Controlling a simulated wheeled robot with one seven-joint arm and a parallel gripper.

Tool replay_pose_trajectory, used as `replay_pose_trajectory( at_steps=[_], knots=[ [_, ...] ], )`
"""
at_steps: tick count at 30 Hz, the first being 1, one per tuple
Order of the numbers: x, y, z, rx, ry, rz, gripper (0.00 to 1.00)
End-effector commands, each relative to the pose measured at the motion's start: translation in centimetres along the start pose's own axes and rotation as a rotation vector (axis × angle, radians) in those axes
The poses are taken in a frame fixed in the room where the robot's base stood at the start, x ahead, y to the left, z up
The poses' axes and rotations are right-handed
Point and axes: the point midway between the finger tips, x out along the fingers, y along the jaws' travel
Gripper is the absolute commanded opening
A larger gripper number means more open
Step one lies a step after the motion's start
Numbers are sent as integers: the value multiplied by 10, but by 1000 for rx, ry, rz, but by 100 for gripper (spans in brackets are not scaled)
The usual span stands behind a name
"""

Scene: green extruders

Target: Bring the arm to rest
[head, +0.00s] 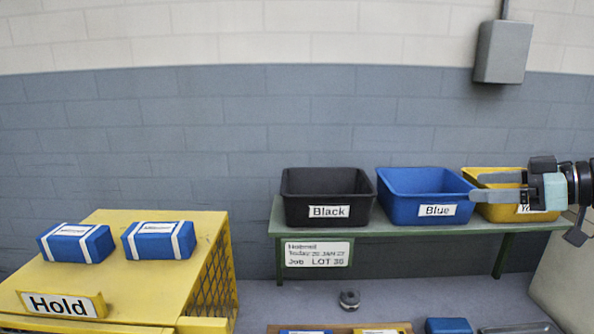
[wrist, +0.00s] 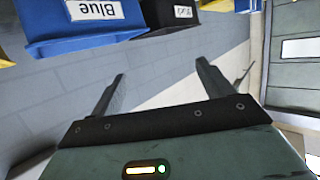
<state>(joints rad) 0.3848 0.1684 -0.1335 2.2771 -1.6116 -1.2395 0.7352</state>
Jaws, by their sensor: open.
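My gripper (head: 474,187) is at the right in the head view, in front of the yellow bin (head: 511,212) and beside the blue bin's right end. Its two fingers are spread apart and point left, with nothing between them. In the wrist view my gripper (wrist: 158,77) also shows open and empty, with a wall and floor beyond its fingers. The arm comes in from the right edge, and most of it is out of view.
A black bin (head: 327,212) and a blue bin (head: 425,211) stand on a green shelf (head: 400,230). Two blue boxes (head: 75,243) (head: 158,240) lie on a yellow Hold cabinet (head: 110,275). A round metal part (head: 349,299) and another blue box (head: 448,326) sit below the shelf.

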Motion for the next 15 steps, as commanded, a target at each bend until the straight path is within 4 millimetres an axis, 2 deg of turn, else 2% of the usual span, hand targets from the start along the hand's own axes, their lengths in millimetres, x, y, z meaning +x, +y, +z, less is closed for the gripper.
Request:
replay_pose_trajectory(
  at_steps=[11,15],
  knots=[
    [36,3,-6,-39,-28,118,79],
    [56,0,-8,-48,-56,184,79]
  ],
)
